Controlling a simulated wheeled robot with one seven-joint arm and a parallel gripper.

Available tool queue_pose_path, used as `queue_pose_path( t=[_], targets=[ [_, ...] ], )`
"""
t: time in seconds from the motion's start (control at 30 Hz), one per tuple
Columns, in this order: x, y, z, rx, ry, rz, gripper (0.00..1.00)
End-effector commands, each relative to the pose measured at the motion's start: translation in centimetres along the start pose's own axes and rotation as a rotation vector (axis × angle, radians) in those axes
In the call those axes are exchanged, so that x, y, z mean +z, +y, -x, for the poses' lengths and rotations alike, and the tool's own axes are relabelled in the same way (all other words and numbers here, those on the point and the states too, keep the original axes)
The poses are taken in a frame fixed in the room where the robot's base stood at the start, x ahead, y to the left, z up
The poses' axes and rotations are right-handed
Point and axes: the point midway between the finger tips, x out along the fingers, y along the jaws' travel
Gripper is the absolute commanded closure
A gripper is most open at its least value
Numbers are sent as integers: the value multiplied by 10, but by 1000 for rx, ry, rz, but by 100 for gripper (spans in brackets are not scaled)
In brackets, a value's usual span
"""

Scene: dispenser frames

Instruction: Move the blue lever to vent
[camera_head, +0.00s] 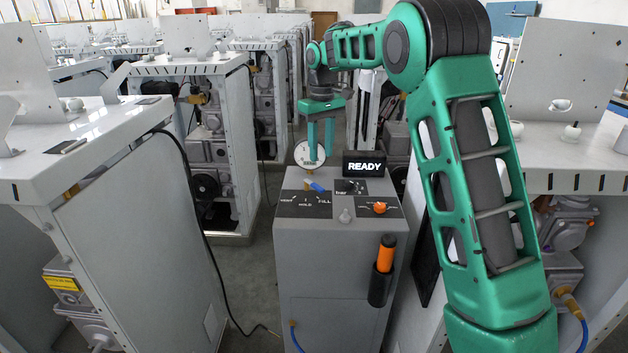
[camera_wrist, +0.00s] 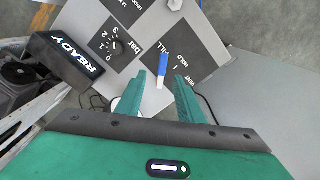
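The blue lever (camera_head: 316,187) is on the dark VENT / HOLD / FILL plate (camera_head: 304,204) on top of the grey dispenser cabinet. My gripper (camera_head: 321,157) is above the lever, fingers pointing down. In the wrist view the blue lever (camera_wrist: 162,72) shows between the two green fingers of my gripper (camera_wrist: 161,77), with gaps on both sides. The gripper is open and does not appear to touch the lever.
A round gauge (camera_head: 310,153) stands behind the lever, close to my gripper. A black READY display (camera_head: 365,164), a bar knob (camera_head: 350,187) and an orange knob (camera_head: 379,208) are to the right. An orange-handled tool (camera_head: 385,254) hangs on the front. Other cabinets stand on both sides.

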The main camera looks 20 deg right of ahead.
Motion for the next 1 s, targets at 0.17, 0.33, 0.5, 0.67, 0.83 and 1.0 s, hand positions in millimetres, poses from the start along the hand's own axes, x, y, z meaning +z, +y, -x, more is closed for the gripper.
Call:
queue_pose_path(
  t=[0.17,0.33,0.5,0.67,0.83,1.0],
  targets=[
    [-3,-10,-23,-1,-4,12,66],
    [-4,-13,-54,-1,-5,15,66],
    [-5,-15,-81,0,-3,17,66],
    [-5,-15,-97,0,-2,17,66],
    [-5,-15,-104,0,-1,17,66],
    [-5,-15,-105,0,0,17,66]
  ],
)
